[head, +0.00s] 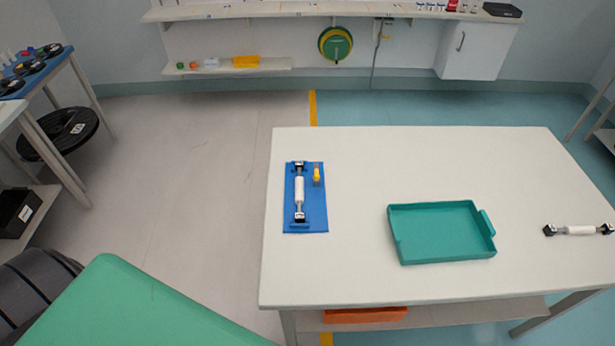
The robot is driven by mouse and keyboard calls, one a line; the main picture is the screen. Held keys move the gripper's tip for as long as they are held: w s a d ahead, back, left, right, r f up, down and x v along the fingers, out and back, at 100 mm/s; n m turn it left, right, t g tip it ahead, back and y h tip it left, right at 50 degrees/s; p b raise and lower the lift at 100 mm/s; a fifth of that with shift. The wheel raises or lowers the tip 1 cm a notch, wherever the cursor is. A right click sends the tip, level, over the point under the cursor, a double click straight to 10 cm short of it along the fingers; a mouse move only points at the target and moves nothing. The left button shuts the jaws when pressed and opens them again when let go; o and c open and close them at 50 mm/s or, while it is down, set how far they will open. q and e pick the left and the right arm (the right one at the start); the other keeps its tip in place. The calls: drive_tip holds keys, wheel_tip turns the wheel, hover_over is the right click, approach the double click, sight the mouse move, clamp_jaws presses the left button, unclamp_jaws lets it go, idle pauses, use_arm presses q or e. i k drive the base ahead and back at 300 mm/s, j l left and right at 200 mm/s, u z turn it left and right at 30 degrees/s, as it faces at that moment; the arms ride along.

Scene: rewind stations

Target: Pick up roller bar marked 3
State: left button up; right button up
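Two roller bars with white middles and black end blocks show in the head view. One roller bar (299,190) lies lengthwise on a blue board (313,219) on the left part of the white table. The other roller bar (579,231) lies crosswise on the table's right side, near the picture's right edge. The end blocks seem to carry small white labels, but they are too small to read, so I cannot tell which bar is marked 3. Neither of my grippers is in view.
A teal tray (441,257), which looks empty, lies on the white table (420,160) between the bars. A small yellow item (317,175) is on the blue board. A green surface (130,312) fills the lower left. Pale floor (190,170) is clear left of the table.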

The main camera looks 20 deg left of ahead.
sight(299, 198)
drive_tip(key=i+l+u, duration=0.2)
drive_tip(key=l+u, duration=0.2)
drive_tip(key=i+l+u, duration=0.15)
drive_tip(key=l+u, duration=0.25)
drive_tip(key=i+l+u, duration=0.1)
drive_tip(key=l+u, duration=0.35)
drive_tip(key=j, duration=0.15)
